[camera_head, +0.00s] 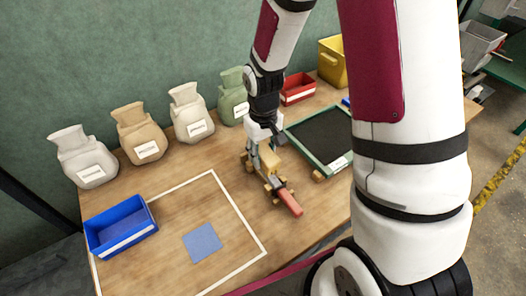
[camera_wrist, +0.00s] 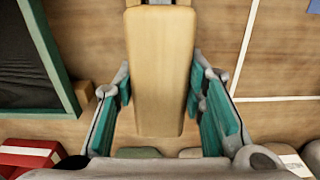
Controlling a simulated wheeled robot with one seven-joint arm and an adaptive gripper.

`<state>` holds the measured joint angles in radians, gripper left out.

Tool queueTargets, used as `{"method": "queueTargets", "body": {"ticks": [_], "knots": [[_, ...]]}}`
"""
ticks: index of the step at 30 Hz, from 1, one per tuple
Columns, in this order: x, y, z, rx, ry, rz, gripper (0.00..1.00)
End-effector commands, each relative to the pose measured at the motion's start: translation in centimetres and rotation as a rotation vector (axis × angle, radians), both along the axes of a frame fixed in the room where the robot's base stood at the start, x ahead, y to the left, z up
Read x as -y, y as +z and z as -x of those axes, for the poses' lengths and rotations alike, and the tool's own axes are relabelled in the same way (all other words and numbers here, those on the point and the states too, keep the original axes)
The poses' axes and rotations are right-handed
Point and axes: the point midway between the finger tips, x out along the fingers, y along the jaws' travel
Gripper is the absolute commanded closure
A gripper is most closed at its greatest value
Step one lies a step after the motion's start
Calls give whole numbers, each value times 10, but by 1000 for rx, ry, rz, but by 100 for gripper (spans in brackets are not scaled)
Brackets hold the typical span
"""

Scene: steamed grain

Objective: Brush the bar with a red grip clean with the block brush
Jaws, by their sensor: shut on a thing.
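The bar's red grip (camera_head: 289,201) points toward the near side of the table in the head view. The rest of the bar is mostly hidden by the brush and wooden supports (camera_head: 274,184). My gripper (camera_head: 262,140) is shut on the tan block brush (camera_head: 268,158), above or against the bar; contact cannot be told. In the wrist view the block brush (camera_wrist: 160,75) sits between the green finger pads of my gripper (camera_wrist: 163,100). Its bristles are not visible.
A green-framed dark tray (camera_head: 291,131) stands close to the right of the brush. A blue bin (camera_head: 122,227) and blue square (camera_head: 203,243) are at the left. Several sacks (camera_head: 192,114) line the back, with a red bin (camera_head: 298,88) and yellow bin (camera_head: 332,62). The white-outlined area is mostly clear.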

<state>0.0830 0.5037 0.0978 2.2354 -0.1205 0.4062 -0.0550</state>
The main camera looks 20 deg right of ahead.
Motion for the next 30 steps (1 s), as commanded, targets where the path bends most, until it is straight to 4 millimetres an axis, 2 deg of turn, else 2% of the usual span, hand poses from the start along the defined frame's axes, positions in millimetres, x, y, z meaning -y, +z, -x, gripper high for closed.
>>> {"method": "queueTargets", "body": {"ticks": [15, 30], "knots": [[4, 1, 22, -2, 0, 0, 85], [4, -2, 22, -1, 0, 0, 85]]}}
